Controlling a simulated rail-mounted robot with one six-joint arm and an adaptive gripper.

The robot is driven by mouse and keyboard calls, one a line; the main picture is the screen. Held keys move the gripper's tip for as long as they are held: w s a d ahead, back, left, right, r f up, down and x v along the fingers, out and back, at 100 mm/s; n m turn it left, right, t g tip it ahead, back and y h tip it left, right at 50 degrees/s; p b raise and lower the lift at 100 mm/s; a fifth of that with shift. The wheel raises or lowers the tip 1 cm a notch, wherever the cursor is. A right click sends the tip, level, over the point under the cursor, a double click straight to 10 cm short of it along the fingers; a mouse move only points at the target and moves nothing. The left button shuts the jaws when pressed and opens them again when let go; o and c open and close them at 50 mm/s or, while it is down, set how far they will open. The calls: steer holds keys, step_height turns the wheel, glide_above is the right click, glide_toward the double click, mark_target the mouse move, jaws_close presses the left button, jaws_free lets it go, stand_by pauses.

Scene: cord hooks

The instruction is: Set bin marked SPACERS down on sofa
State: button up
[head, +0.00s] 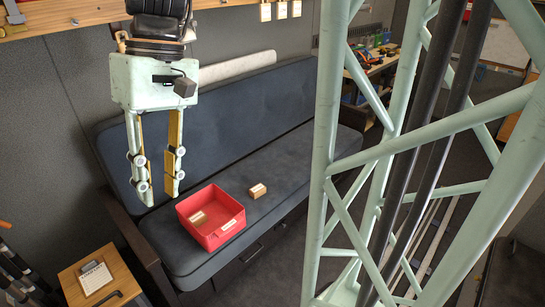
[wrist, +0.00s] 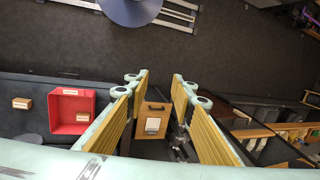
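A red open bin (head: 213,238) sits upright on the seat of the dark grey sofa (head: 290,160), near its front edge. It has a pale label on its front, too small to read, and a small tan block lies inside. My gripper (head: 158,193) hangs above the sofa's left end, up and to the left of the bin. Its two fingers are spread apart with nothing between them. In the wrist view the bin (wrist: 58,111) lies left of my open fingers (wrist: 153,80), clear of them.
A small tan box (head: 257,190) stands on the seat, right of the bin. A wooden cabinet (head: 126,281) with a clipboard stands by the sofa's left arm. A cluttered workbench (head: 372,68) is beyond the right end. The seat right of the tan box is bare.

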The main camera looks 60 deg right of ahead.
steer(key=s+a+r+t+h, duration=0.1)
steer(key=s+r+t, duration=0.1)
steer(key=s, duration=0.5)
steer(key=s+a+r+n+t+h, duration=0.1)
steer(key=s+r+t+h, duration=0.1)
steer(key=s, duration=0.5)
steer(key=shift+s+a+r, duration=0.15)
steer(key=shift+a+r, duration=0.2)
steer(key=shift+r, duration=0.15)
